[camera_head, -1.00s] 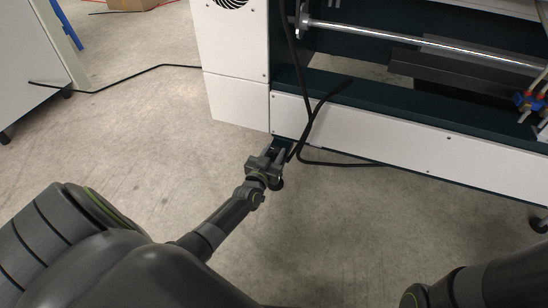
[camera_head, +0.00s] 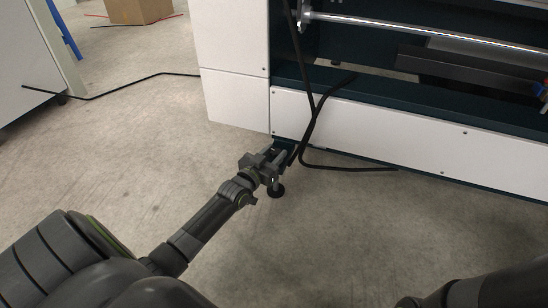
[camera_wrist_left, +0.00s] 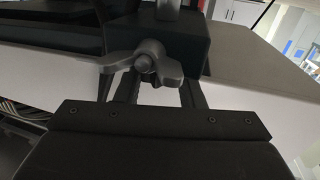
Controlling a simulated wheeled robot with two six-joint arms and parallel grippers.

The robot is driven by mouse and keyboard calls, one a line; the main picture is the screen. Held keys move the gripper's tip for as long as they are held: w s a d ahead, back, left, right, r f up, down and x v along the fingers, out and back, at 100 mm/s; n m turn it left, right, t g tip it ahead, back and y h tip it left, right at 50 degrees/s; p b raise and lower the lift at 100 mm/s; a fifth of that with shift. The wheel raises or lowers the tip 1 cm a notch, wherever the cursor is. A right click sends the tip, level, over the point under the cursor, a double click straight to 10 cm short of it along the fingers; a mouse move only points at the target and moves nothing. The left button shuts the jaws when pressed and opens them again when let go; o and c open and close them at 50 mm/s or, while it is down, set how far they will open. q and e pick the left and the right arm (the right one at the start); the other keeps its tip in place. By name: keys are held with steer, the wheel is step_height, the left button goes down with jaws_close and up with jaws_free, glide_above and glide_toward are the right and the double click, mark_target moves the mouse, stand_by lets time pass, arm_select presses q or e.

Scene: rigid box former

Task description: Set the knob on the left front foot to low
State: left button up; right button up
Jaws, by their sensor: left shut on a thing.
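The knob (camera_wrist_left: 147,64) shows in the left wrist view as a grey two-winged piece with a round centre, on a dark block (camera_wrist_left: 180,48). One wing points to the left and slightly down, the other to the right. My left gripper (camera_head: 273,163) is at the left front foot (camera_head: 277,191), under the near corner of the white machine. In the left wrist view its fingers (camera_wrist_left: 155,92) reach up to the knob and are shut on it; the exact contact is partly hidden. The knob's low marking cannot be made out. My right gripper is out of view.
The white machine panel (camera_head: 400,145) stands just above and behind the foot. A black cable (camera_head: 345,167) hangs down and lies on the floor right of my left gripper. A cardboard box (camera_head: 140,10) is far back.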

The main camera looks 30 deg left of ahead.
arm_select(q)
steer(key=shift+s, duration=0.15)
steer(key=o, duration=1)
steer(key=shift+s, duration=0.1)
steer(key=shift+s, duration=0.25)
steer(key=s+p, duration=0.6)
steer(key=s, duration=1)
steer(key=shift+s+d, duration=0.1)
steer(key=shift+s, duration=0.3)
